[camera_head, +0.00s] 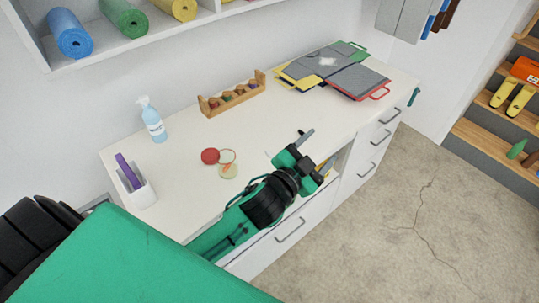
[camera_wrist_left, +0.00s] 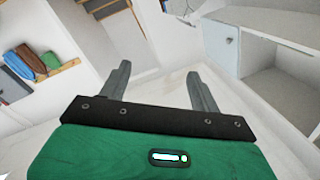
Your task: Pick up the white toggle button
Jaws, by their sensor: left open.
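I cannot make out the white toggle button for certain in either view. My left gripper (camera_head: 317,151) reaches over the front edge of the white counter (camera_head: 185,200), with its fingers apart and nothing visible between them. In the left wrist view the two grey fingers of my left gripper (camera_wrist_left: 159,74) are spread, with only pale floor and furniture behind them. My right gripper is in neither view.
White drawers (camera_head: 290,230) lie below. Open floor (camera_head: 410,220) is at the right.

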